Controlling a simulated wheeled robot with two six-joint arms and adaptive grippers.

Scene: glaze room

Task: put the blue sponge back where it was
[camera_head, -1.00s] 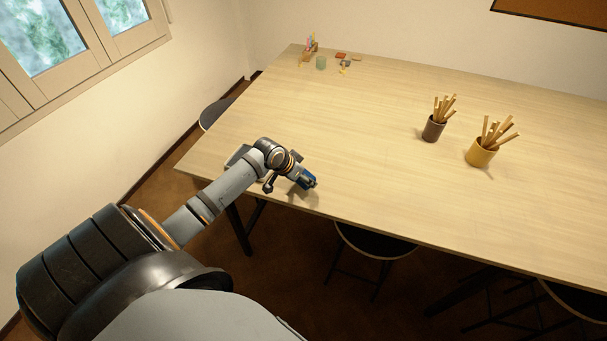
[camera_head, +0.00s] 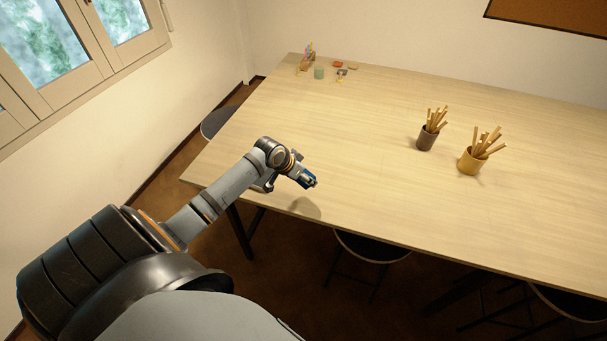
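My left arm reaches in from the left over the near-left part of the table. My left gripper (camera_head: 308,180) is above the tabletop, with its shadow on the wood below and apart from it. My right gripper is not in view.
The wooden table (camera_head: 370,160) is mostly bare. A dark cup (camera_head: 426,142) and a yellow cup (camera_head: 469,162), both with sticks, stand at right. A green cup (camera_head: 319,73) and small items sit at the far left. Stools stand below.

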